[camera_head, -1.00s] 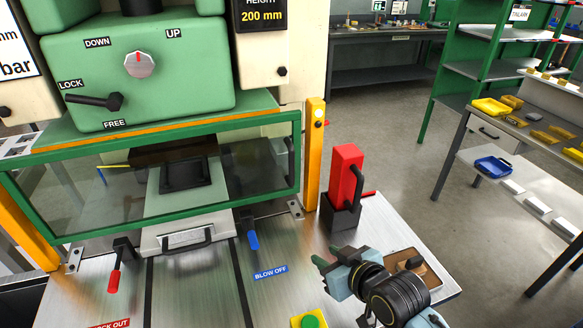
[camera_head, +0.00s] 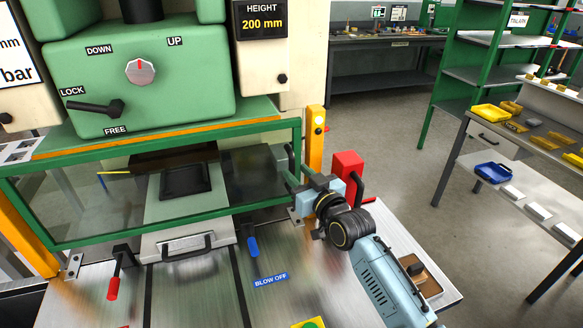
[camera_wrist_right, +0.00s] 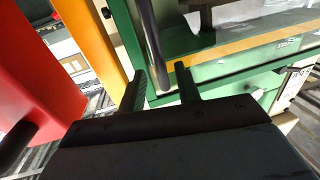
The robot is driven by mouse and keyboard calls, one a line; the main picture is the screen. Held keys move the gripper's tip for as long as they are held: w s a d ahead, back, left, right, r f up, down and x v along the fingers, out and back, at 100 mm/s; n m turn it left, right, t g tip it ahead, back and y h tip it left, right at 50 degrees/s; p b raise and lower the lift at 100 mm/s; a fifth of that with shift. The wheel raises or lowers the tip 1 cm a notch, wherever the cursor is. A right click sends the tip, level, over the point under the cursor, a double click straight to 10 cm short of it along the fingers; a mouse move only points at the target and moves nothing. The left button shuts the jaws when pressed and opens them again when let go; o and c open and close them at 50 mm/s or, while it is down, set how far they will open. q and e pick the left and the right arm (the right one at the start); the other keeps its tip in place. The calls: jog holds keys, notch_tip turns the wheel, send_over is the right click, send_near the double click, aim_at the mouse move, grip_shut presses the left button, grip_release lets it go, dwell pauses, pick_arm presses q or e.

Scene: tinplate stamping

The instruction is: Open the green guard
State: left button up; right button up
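The green guard (camera_head: 150,238) is a green frame with a clear panel across the front of the press, and it stands lowered in front of the die area. A black upright handle (camera_head: 290,160) is at its right end. My right gripper (camera_head: 298,188) is beside that handle, at the guard's right end. In the right wrist view, the fingers of my right gripper (camera_wrist_right: 161,85) are apart, and a black bar (camera_wrist_right: 149,40), seemingly the handle, runs down between them. I cannot tell whether they touch it. My left gripper is not in view.
A red block with a black handle (camera_head: 347,168) stands just right of my gripper. A yellow post (camera_head: 314,140) is behind. A blue-tipped lever (camera_head: 252,246) and a red-tipped lever (camera_head: 113,288) stand on the metal table. A drawer-like tray (camera_head: 160,246) is under the guard.

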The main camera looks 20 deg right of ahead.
aim_at(293, 169)
jog(key=shift+x, duration=1.9)
grip_shut()
